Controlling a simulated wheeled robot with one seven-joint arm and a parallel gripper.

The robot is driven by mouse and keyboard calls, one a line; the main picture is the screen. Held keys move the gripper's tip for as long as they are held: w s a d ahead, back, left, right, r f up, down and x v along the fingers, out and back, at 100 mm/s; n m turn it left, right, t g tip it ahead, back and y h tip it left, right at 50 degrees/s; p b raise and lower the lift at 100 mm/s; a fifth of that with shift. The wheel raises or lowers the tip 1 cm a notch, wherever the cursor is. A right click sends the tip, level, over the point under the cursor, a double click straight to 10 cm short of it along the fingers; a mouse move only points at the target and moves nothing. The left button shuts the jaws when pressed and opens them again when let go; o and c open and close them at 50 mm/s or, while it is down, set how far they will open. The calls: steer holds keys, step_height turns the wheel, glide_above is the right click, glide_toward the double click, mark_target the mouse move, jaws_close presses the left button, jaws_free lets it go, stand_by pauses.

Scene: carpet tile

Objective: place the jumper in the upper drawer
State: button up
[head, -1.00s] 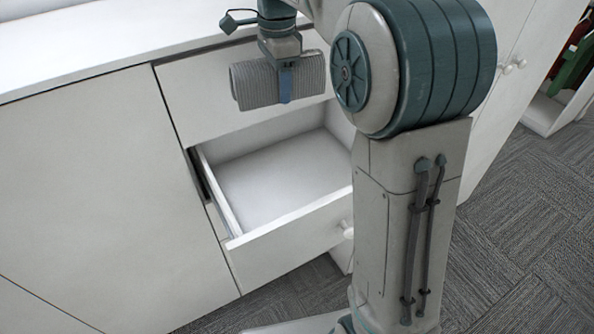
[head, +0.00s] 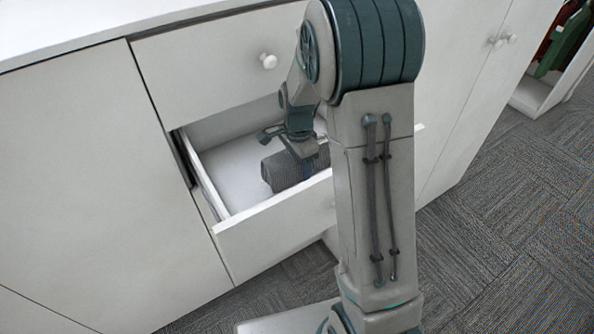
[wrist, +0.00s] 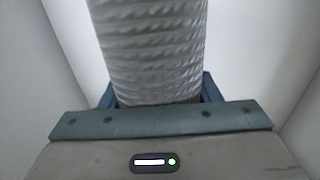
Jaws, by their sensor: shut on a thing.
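The jumper (head: 286,171) is a grey ribbed roll. My gripper (head: 306,172) is shut on it and holds it down inside the open drawer (head: 231,165), towards the front panel. In the wrist view the jumper (wrist: 150,45) runs up the middle between the blue fingers, with pale drawer walls on both sides. I cannot tell if the jumper touches the drawer floor. The part of the drawer right of the jumper is hidden by my arm.
A closed drawer front with a round knob (head: 268,61) is above the open drawer. White cabinet doors (head: 85,180) flank it. The left part of the drawer floor is bare. An open shelf unit with coloured items (head: 565,45) stands at the far right.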

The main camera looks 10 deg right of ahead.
mark_target(298, 173)
steer(key=shift+f, duration=1.8)
steer(key=shift+f, duration=0.1)
steer(key=shift+f, duration=0.15)
steer(key=o, duration=1.2)
steer(key=shift+r, duration=0.2)
step_height(298, 173, up, 12)
steer(key=shift+r, duration=0.1)
